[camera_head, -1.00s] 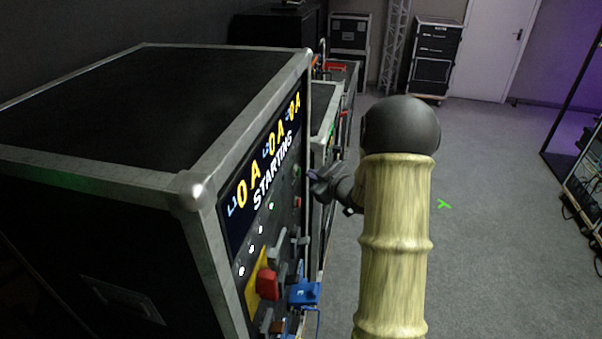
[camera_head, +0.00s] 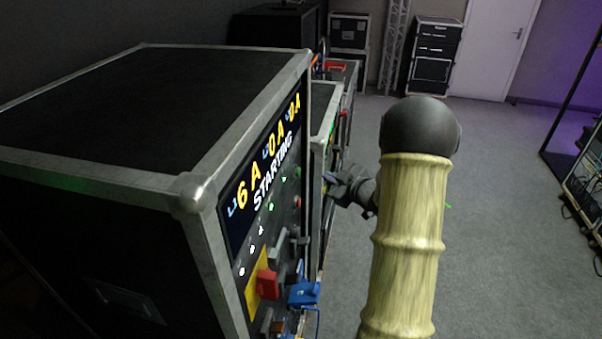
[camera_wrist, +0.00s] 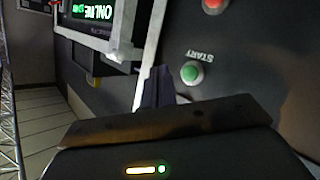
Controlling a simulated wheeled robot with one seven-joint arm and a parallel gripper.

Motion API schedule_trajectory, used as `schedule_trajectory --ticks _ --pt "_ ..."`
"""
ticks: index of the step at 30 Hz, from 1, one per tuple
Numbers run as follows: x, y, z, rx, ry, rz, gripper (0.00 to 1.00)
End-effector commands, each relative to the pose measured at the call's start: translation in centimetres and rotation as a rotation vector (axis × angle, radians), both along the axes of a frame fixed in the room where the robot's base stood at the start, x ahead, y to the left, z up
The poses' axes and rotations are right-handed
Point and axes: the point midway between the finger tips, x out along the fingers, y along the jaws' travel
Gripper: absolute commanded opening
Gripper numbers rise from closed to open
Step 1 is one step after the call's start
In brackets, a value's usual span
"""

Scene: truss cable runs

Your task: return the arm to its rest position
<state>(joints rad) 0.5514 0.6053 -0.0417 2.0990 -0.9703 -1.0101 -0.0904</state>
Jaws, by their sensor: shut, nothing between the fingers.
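My gripper (camera_head: 338,184) is at the end of my arm, just right of the front panel of the large black case (camera_head: 120,110). It is shut and empty, apart from the panel in the head view. In the wrist view its dark fingers (camera_wrist: 157,88) point toward the panel, beside a green button (camera_wrist: 192,73) labelled START. A red button (camera_wrist: 214,4) shows at the top edge there. The case's display (camera_head: 268,165) reads STARTING, with 6 A at its left and 0 A for the others.
A red handle (camera_head: 267,284) and a blue connector (camera_head: 304,293) stick out low on the panel. More cases (camera_head: 323,118) stand behind the large one. A second screen in the wrist view (camera_wrist: 92,11) reads ONLINE. Grey floor (camera_head: 510,210) to the right is open.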

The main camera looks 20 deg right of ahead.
Motion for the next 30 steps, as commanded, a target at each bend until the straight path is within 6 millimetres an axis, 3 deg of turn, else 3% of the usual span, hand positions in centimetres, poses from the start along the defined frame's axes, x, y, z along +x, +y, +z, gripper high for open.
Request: schedule_trajectory --ticks 15,21,26,30 --pt "0.0 0.1 0.0 -0.001 0.007 -0.007 0.0" --pt "-0.4 2.0 0.3 -0.002 0.104 -0.097 0.0" --pt "-2.8 4.8 0.0 0.02 0.272 -0.237 0.0" --pt "-6.6 7.8 -0.7 0.059 0.442 -0.351 0.0"
